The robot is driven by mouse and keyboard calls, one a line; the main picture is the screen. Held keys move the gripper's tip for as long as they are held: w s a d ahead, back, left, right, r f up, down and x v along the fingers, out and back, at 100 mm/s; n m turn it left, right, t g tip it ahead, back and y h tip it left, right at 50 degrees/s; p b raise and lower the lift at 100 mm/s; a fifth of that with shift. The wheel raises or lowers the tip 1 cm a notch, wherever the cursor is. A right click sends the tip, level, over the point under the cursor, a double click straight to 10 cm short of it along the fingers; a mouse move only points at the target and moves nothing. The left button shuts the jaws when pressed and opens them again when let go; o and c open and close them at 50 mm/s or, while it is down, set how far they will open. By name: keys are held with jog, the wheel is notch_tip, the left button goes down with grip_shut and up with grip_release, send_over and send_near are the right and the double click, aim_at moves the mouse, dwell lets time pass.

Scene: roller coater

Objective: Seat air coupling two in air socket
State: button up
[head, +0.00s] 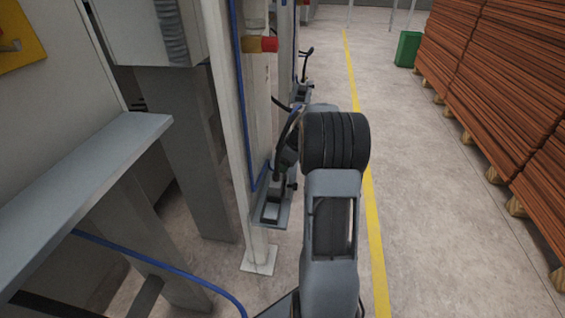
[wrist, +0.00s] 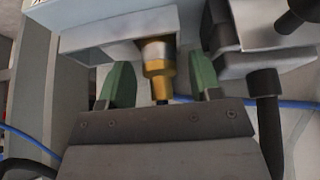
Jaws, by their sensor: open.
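In the wrist view, a brass air coupling (wrist: 158,82) with a silver collar stands between the two green fingertips of my gripper (wrist: 160,84). The fingers are open, with a visible gap on each side of the coupling. The coupling's collar end meets a light grey bracket (wrist: 85,44). The join is partly shaded, so I cannot tell how deep it sits or whether this bracket is the air socket. A short dark piece shows at the coupling's lower end, and my gripper body hides what lies below. In the head view, my arm mostly hides the gripper beside the white post.
Dark blocks and a black cylindrical handle (wrist: 265,105) crowd the right side in the wrist view. A blue hose (wrist: 30,140) runs behind. In the head view, a white post (head: 232,120) carries a small grey bracket (head: 270,212).

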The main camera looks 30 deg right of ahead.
jog(key=p+v, duration=0.3)
jog(key=v, duration=0.9)
jog(key=shift+p, duration=0.35)
jog(key=shift+s+d, duration=0.1)
